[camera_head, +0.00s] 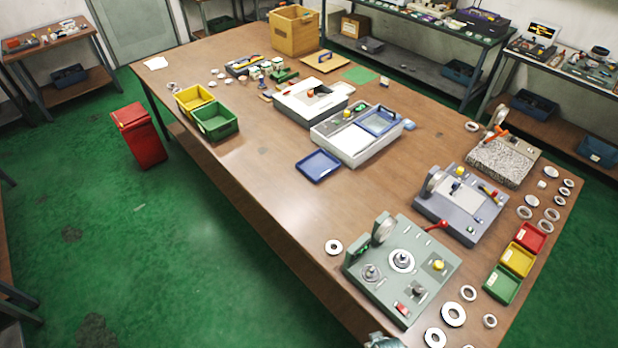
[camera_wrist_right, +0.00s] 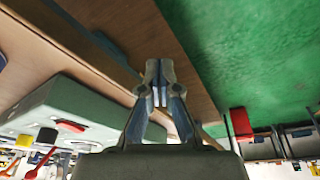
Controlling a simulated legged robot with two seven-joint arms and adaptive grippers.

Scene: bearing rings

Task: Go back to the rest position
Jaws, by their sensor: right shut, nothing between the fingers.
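My right gripper (camera_wrist_right: 160,68) shows in the right wrist view with its two fingers closed together and nothing between them. It is beside the long edge of the brown table, with the green floor on the other side. A grey-green machine (camera_wrist_right: 75,108) with a red button is to its left in that view. In the head view this machine (camera_head: 405,285) stands at the table's near end. A small grey part at the bottom edge of the head view is cut off; I cannot tell what it is. My left gripper is in neither view.
The brown table (camera_head: 262,192) carries several machines, a blue tray (camera_head: 318,166), yellow and green bins (camera_head: 214,119), small red, yellow and green trays, and loose rings. One ring (camera_head: 334,247) lies near the front edge. A red bin (camera_head: 139,136) stands on the open green floor.

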